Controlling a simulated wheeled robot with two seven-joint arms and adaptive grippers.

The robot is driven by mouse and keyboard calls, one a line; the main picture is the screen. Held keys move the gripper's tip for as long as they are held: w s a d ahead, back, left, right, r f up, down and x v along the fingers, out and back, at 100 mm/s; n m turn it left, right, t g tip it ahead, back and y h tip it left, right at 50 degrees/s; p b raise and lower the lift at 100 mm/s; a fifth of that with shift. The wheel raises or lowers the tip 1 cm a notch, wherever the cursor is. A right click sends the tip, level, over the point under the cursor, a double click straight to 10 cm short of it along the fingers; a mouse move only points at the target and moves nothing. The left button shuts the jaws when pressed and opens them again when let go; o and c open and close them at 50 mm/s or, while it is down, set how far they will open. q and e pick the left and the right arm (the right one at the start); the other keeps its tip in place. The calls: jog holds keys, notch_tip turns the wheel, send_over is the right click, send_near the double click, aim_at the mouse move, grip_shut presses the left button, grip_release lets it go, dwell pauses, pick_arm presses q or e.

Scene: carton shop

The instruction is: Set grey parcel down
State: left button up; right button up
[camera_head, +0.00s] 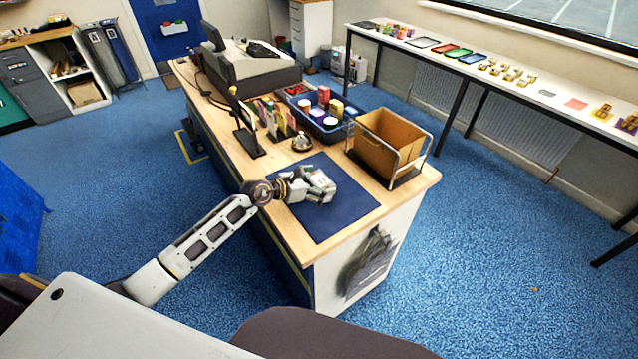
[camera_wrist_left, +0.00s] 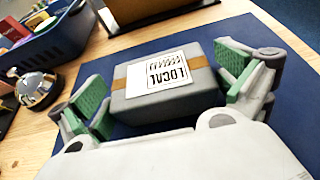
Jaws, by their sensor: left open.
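The grey parcel (camera_wrist_left: 165,90) has a brown strap and a white label reading "LOCAL". In the left wrist view it rests on the dark blue mat (camera_wrist_left: 250,35). My left gripper (camera_wrist_left: 172,100) is open around it, with one green-padded finger on each side. A gap shows at the left finger; the right finger is very close to the parcel, and I cannot tell if it touches. In the head view my left gripper (camera_head: 322,186) is over the blue mat (camera_head: 345,209) on the counter and hides most of the parcel. My right gripper is not in view.
A brown box in a wire frame (camera_head: 388,142) stands at the counter's right end. A bell (camera_head: 301,142), a blue basket of goods (camera_head: 322,122) and a card rack (camera_head: 275,118) stand behind the mat. The mat's front part is clear.

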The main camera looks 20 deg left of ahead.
pick_arm(q)
jog(key=shift+r, duration=0.2)
jog(key=shift+v, duration=1.2)
jog(key=shift+b+v, duration=0.8)
jog(key=shift+v, duration=3.4)
jog(key=shift+s+a+r, duration=0.1)
jog(key=shift+s+a, duration=0.25)
jog(key=shift+s, duration=0.05)
